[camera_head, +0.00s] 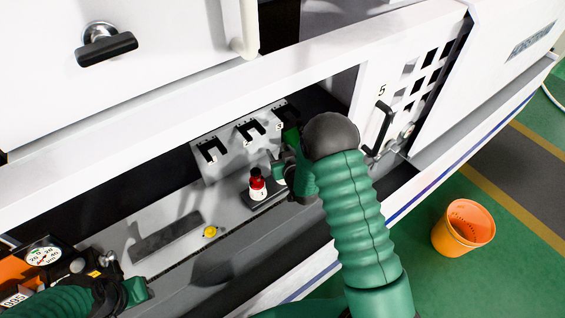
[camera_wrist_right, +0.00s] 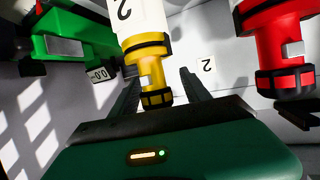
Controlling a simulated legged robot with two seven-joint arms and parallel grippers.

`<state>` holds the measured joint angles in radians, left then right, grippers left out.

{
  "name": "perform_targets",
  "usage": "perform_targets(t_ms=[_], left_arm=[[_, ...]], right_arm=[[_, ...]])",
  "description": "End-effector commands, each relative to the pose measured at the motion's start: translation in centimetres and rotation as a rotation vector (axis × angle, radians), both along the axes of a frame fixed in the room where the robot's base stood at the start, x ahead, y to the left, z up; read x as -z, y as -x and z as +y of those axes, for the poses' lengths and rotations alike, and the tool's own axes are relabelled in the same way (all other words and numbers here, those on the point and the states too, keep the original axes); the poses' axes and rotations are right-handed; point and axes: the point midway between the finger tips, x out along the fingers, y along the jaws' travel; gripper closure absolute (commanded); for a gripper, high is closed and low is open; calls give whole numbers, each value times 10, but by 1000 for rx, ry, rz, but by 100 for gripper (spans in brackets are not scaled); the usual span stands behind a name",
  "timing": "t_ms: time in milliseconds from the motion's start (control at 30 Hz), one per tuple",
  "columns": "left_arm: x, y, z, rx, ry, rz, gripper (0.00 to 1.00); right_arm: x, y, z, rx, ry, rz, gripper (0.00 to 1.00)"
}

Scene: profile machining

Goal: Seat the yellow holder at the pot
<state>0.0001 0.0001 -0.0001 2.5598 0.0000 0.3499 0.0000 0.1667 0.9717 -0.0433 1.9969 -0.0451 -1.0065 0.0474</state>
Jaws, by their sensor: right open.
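The yellow holder (camera_wrist_right: 155,60), with a white section marked 2, is in the right wrist view. My right gripper (camera_wrist_right: 161,78) is open, its dark fingers on either side of the holder's lower end; I cannot tell whether they touch it. In the head view my right gripper (camera_head: 288,172) is at the white slotted rack, and the arm hides the yellow holder. My left gripper (camera_head: 128,290) is at the lower left; its jaws are unclear. I cannot identify the pot with certainty.
A red holder (camera_head: 257,186) stands on the ledge and shows close by in the wrist view (camera_wrist_right: 275,45). A green holder (camera_wrist_right: 75,40) is on the other side. The slotted rack (camera_head: 213,171) is behind. A small yellow round part (camera_head: 210,232) lies on the ledge. An orange bucket (camera_head: 462,230) stands right.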

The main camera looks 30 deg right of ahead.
Motion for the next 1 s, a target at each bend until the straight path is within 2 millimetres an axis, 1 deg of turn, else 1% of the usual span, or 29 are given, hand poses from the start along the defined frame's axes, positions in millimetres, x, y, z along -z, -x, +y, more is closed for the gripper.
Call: perform_targets(t_ms=[100, 133, 533, 1000], left_arm=[[1, 0, 0, 0, 0, 0, 64], [1, 0, 0, 0, 0, 0, 64], [1, 0, 0, 0, 0, 0, 64], [1, 0, 0, 0, 0, 0, 64]], right_arm=[[0, 1, 0, 0, 0, -1, 45], [0, 1, 0, 1, 1, -1, 48], [0, 0, -1, 2, 1, 0, 100], [-2, -1, 0, 0, 1, -5, 100]])
